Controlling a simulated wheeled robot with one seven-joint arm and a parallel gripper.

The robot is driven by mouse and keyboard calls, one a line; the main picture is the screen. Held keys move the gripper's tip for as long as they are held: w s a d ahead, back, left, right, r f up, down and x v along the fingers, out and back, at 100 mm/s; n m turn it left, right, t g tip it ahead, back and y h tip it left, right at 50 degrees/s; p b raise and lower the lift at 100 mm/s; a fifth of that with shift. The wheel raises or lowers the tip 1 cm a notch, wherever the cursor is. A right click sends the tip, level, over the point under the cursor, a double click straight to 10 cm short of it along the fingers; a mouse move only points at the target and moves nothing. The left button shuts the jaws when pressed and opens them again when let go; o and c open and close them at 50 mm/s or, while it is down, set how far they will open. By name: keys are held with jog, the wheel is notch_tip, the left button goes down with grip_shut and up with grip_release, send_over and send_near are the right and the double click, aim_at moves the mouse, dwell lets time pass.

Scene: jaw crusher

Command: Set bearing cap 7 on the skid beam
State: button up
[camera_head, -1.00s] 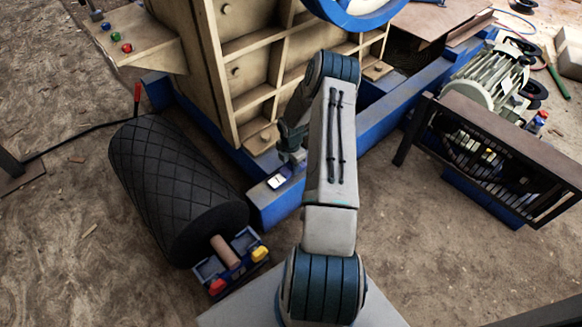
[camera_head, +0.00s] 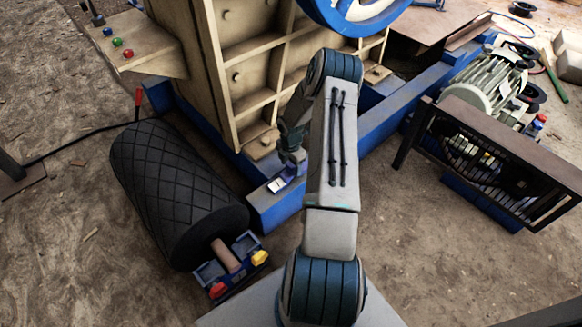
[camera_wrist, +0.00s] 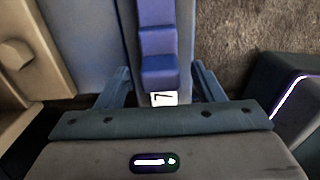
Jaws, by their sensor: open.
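Bearing cap 7 is a blue stepped block (camera_wrist: 158,62) with a white label marked 7 at its near end. It appears to rest on the blue skid beam (camera_head: 272,214), near the beam's front end. In the head view the cap (camera_head: 292,174) is small and partly hidden by my gripper (camera_head: 291,163). In the wrist view my gripper (camera_wrist: 161,88) is open, with one finger on each side of the cap and a visible gap on both sides. The cap's underside is hidden.
A black ribbed roller (camera_head: 175,190) lies left of the beam, with a small blue tray (camera_head: 232,264) at its near end. The beige crusher body (camera_head: 250,75) stands close behind the gripper. A dark guard frame (camera_head: 495,150) is at right. Bare ground lies between.

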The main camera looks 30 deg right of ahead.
notch_tip(320, 180, up, 9)
jog(key=p, duration=0.3)
jog(key=shift+r, duration=0.1)
jog(key=s+a+r+m+h, duration=0.1)
jog(key=s+a+r+m, duration=0.15)
jog(key=a+r, duration=0.4)
jog(key=s+a+r+m, duration=0.2)
jog(key=a+r+m, duration=0.15)
jog(key=r, duration=0.55)
jog(key=s+a+r+m+h, duration=0.1)
jog(key=s+a+r+m, duration=0.2)
jog(key=r, duration=0.5)
jog(key=s+a+r+m+y, duration=0.1)
jog(key=s+a+r+m, duration=0.3)
jog(key=s, duration=0.4)
jog(key=s+a+r+m+t+y, duration=0.1)
jog(key=s+a+r+m, duration=0.4)
jog(key=s+a, duration=0.3)
jog(key=shift+a+m, duration=0.55)
jog(key=shift+m, duration=0.15)
jog(key=shift+r, duration=0.1)
notch_tip(320, 180, up, 32)
jog(key=t+p, duration=0.1)
jog(key=p, duration=2.7)
jog(key=shift+d+f+t, duration=0.25)
jog(key=shift+t, duration=0.15)
